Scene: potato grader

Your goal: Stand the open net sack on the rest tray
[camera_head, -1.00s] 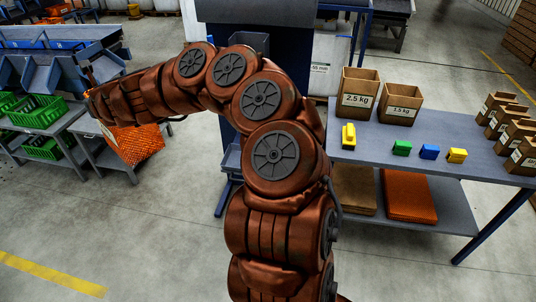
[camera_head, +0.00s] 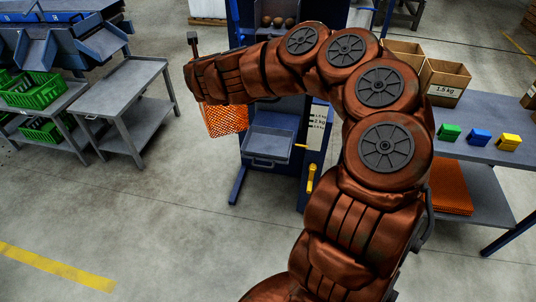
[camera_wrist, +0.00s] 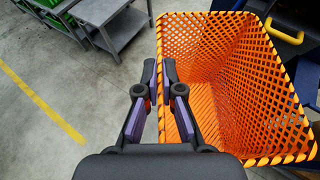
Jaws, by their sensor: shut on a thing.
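The orange net sack (camera_head: 222,120) hangs below the end of my arm in the head view. In the wrist view the sack (camera_wrist: 228,80) is open, with its mouth facing the camera and its inside empty. My gripper (camera_wrist: 162,72) is shut on the left rim of the sack, one finger on each side of the wall. In the head view my gripper's fingers are not clear behind my arm. The grey rest tray (camera_head: 267,143) is on the front of the blue machine, just right of the sack and apart from it in the picture. The sack's underside is hidden in the wrist view.
A blue machine (camera_head: 237,183) stands behind the tray. A yellow handle (camera_head: 311,178) is at its lower right. A grey table (camera_head: 122,88) with a clear top stands left. A workbench (camera_head: 480,118) with boxes and coloured blocks is right. The floor in front is free.

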